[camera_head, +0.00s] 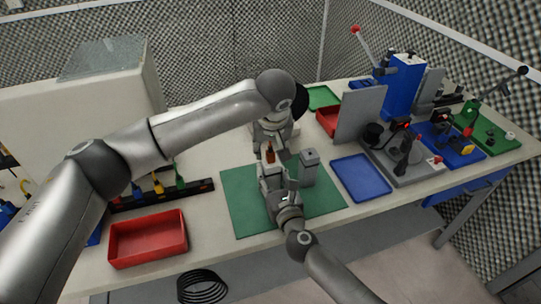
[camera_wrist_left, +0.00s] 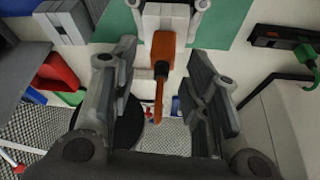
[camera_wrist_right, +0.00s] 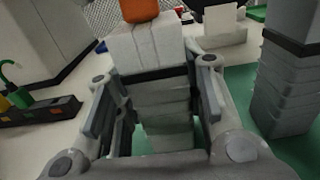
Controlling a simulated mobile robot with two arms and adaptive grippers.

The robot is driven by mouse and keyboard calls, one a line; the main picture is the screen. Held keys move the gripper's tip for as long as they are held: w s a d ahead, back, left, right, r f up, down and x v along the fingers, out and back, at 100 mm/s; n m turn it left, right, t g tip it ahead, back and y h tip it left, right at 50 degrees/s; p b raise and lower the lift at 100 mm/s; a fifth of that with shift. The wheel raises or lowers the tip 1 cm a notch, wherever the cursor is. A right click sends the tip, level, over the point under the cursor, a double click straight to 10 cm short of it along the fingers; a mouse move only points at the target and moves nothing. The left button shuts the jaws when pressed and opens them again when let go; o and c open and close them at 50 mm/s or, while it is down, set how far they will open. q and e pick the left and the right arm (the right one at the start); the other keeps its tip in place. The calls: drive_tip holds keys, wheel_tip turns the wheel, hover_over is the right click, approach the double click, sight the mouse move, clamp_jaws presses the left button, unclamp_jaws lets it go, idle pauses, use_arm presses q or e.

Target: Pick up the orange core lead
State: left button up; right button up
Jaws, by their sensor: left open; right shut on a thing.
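The orange core lead (camera_wrist_left: 163,50) has a thick orange body, a dark collar and a thin orange end. In the left wrist view it lies between the fingers of my open left gripper (camera_wrist_left: 163,65), with no clear contact. In the head view the lead (camera_head: 270,154) is small, just below my left gripper (camera_head: 273,146). My right gripper (camera_wrist_right: 152,95) is shut on a pale grey block (camera_wrist_right: 148,48). The lead's orange body (camera_wrist_right: 138,9) rises from the top of this block. The block's lower part is partly hidden by my right gripper.
A second grey block (camera_head: 309,168) stands close to the right on the green mat (camera_head: 240,205). A red tray (camera_head: 148,240) is at the left, a blue tray (camera_head: 361,178) at the right. A grey upright panel (camera_head: 360,114) and machines stand farther right.

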use_arm(q)
drive_tip(key=shift+c, duration=0.2)
drive_tip(key=c, duration=0.9)
drive_tip(key=shift+r, duration=0.1)
wheel_tip(320, 180, up, 10)
drive_tip(key=shift+f, duration=0.1)
use_arm(e)
drive_tip(key=o, duration=1.2)
drive_tip(key=shift+c, duration=0.2)
drive_tip(key=shift+s, duration=0.1)
